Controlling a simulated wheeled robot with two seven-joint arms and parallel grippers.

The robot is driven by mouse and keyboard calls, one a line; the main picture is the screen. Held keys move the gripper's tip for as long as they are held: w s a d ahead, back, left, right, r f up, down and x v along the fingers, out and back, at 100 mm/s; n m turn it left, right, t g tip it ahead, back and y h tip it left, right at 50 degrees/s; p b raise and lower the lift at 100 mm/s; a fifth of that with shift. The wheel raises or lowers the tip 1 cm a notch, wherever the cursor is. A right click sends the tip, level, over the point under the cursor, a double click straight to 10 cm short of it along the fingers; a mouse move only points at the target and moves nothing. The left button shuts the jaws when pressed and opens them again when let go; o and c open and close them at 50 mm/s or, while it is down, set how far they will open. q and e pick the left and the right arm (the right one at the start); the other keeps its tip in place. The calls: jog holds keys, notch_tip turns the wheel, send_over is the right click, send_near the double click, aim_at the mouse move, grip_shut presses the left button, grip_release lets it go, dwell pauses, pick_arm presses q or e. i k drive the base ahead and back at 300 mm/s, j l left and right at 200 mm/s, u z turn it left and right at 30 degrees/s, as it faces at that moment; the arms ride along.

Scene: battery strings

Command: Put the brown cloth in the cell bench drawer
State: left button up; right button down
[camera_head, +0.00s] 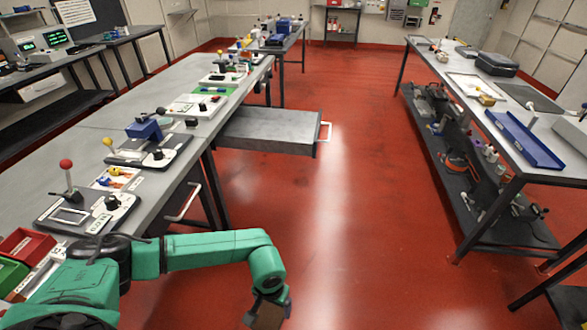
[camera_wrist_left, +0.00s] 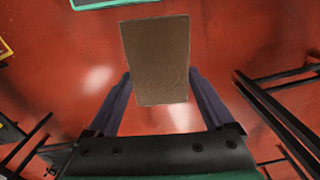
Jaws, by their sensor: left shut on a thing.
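The brown cloth (camera_wrist_left: 155,60) looks like a flat, stiff rectangle in the left wrist view. My left gripper (camera_wrist_left: 160,80) is shut on it, one finger on each side. In the head view my left gripper (camera_head: 264,305) hangs low over the red floor at the bottom centre, with part of the cloth (camera_head: 268,317) showing at its tip. A grey drawer (camera_head: 270,128) stands pulled out from the left bench, farther off and higher in the picture, apart from the cloth. Its pale handle (camera_head: 325,132) is at its right end. My right gripper is not in view.
The long left bench (camera_head: 95,140) carries several devices with knobs and levers. A nearer handle (camera_head: 184,203) sticks out from its side. A right-hand table (camera_head: 470,85) holds a blue tray (camera_head: 524,138) above a loaded shelf. The red floor (camera_head: 350,220) between is clear.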

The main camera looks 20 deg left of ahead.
aim_at(271, 127)
jog(key=i+l+u, duration=0.25)
jog(key=i, duration=0.25)
jog(key=i+l+u, duration=0.25)
jog(key=i, duration=0.25)
jog(key=i+l+u, duration=0.25)
jog(key=i, duration=0.2)
